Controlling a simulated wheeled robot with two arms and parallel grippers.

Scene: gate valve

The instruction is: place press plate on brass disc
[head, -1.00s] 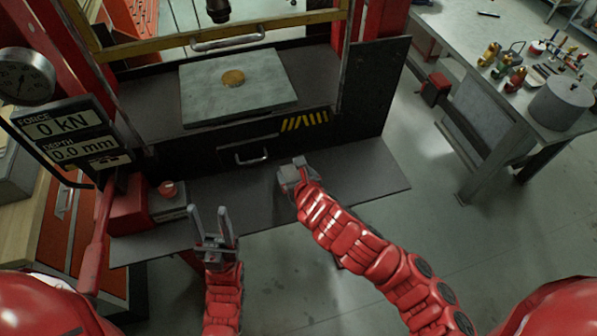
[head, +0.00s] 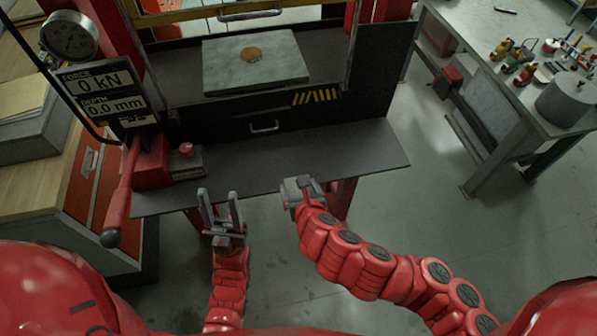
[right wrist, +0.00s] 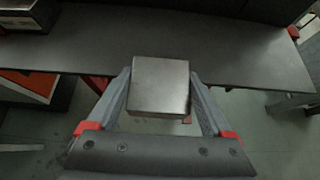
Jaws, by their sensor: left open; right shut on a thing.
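The brass disc (head: 252,54) lies on the grey square slab (head: 285,73) of the press, at the top middle of the head view. My right gripper (right wrist: 160,100) is shut on the press plate (right wrist: 160,84), a flat grey metal square held between its two fingers. In the head view my right gripper (head: 298,187) is in front of the dark shelf, short of the slab; the plate is hard to make out there. My left gripper (head: 221,205) is open and empty, its fingers pointing up, by the shelf's front edge.
The dark shelf (head: 350,160) in front of the press is mostly clear. A red box with a lever (head: 150,165) and a small red button (head: 186,149) stand at its left. A force and depth display (head: 100,92) is at the upper left. A cluttered workbench (head: 470,50) stands at right.

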